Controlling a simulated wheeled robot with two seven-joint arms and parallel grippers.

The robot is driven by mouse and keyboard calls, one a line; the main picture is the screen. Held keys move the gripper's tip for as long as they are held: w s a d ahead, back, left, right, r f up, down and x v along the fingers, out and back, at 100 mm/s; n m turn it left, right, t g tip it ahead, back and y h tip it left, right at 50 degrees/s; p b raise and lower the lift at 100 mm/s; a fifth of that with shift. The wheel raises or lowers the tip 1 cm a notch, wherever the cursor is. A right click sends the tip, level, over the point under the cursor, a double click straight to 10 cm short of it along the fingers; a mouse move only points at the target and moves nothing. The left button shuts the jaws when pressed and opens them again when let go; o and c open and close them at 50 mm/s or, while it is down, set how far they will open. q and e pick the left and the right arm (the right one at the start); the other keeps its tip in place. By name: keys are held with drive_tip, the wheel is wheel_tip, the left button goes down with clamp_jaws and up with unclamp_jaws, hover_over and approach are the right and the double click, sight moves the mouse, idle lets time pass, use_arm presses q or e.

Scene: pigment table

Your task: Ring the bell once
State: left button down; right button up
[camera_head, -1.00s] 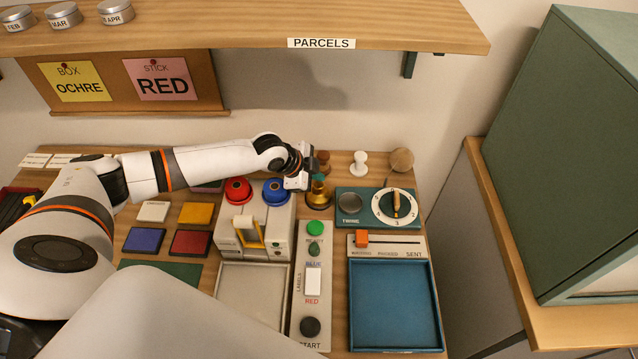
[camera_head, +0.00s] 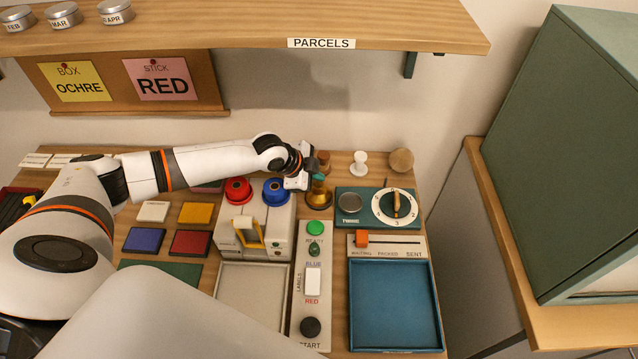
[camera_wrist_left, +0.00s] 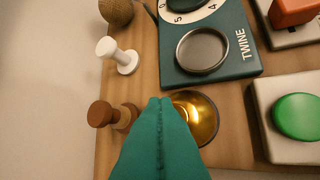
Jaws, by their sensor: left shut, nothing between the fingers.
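In the left wrist view the closed teal fingers (camera_wrist_left: 160,103) cover the bell's left part. I cannot tell whether they touch it. My right gripper is not in view.
Beside the bell stand a brown wooden stamp (camera_wrist_left: 113,115), a white knob-topped stamp (camera_head: 360,164) and a twine ball (camera_head: 401,160). The teal twine unit (camera_head: 376,222) is right of it. A label machine (camera_head: 226,238) with red and blue spools stands left. A blue tray (camera_head: 354,305) lies in front.

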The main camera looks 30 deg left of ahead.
sight(316, 186)
use_arm(q)
drive_tip(key=shift+f, duration=0.45)
drive_tip(key=shift+s+f+b, duration=0.1)
drive_tip(key=shift+f+b, duration=0.35)
drive_tip(key=shift+f, duration=0.25)
idle(0.9)
drive_tip(key=shift+r, duration=0.1)
drive_tip(key=shift+a+r+p, duration=0.1)
drive_tip(key=shift+r+p, duration=0.85)
drive_tip(key=shift+p, duration=0.05)
wheel_tip(316, 186, up, 5)
drive_tip(key=p, duration=0.4)
drive_tip(key=shift+r+p, duration=0.1)
drive_tip(key=shift+p, duration=0.3)
